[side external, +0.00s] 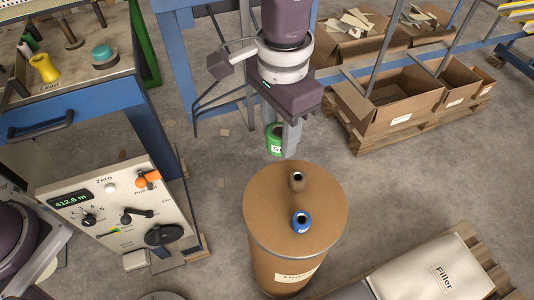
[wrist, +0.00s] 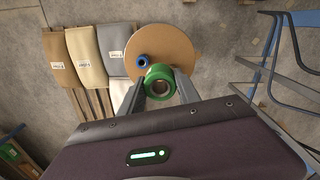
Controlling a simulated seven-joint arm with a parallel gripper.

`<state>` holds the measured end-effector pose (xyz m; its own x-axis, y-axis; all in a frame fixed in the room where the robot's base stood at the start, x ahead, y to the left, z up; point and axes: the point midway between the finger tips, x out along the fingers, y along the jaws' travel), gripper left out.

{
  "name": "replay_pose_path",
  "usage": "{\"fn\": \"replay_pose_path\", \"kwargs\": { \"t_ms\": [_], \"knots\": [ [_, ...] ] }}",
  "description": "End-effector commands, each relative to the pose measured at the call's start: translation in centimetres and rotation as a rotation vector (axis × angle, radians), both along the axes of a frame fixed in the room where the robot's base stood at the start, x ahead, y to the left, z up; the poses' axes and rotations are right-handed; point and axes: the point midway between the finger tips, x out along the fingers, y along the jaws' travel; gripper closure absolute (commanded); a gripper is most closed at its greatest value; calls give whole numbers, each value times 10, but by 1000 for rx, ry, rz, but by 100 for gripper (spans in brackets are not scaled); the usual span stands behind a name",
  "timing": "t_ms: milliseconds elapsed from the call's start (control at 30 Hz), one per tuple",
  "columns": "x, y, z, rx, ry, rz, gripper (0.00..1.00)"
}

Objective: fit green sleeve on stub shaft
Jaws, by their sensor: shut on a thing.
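My gripper (side external: 283,143) is shut on the green sleeve (side external: 274,139), holding it in the air behind the far rim of the brown drum. In the wrist view the green sleeve (wrist: 160,83) sits between the two fingers (wrist: 158,92), its open end and hollow bore facing the camera. On the bench at upper left, a short dark post (side external: 70,34) on a round base may be the stub shaft; I cannot tell for sure. It stands well left of my gripper.
A yellow sleeve (side external: 44,68) and teal knob (side external: 103,55) are on the bench. A control panel (side external: 120,215) stands lower left. Cardboard boxes (side external: 400,112) stand at right.

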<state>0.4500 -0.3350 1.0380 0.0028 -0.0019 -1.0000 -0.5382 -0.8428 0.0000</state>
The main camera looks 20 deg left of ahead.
Motion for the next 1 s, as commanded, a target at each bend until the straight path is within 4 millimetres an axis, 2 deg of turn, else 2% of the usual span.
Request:
{"fn": "replay_pose_path", "kwargs": {
  "t_ms": [33, 100, 300, 400, 667, 867, 1000],
  "knots": [
    [-6, -2, 26, -5, -6, -18, 100],
    [-17, -1, 57, -5, -6, -41, 100],
    [-44, 5, 118, -2, -2, -89, 100],
    [-55, 10, 139, -1, 0, -104, 100],
    [-76, 19, 175, 0, 0, -134, 100],
    [-52, 46, 177, 2, 2, -48, 100],
    [-33, 72, 180, 2, 3, 31, 100]
  ]
}}
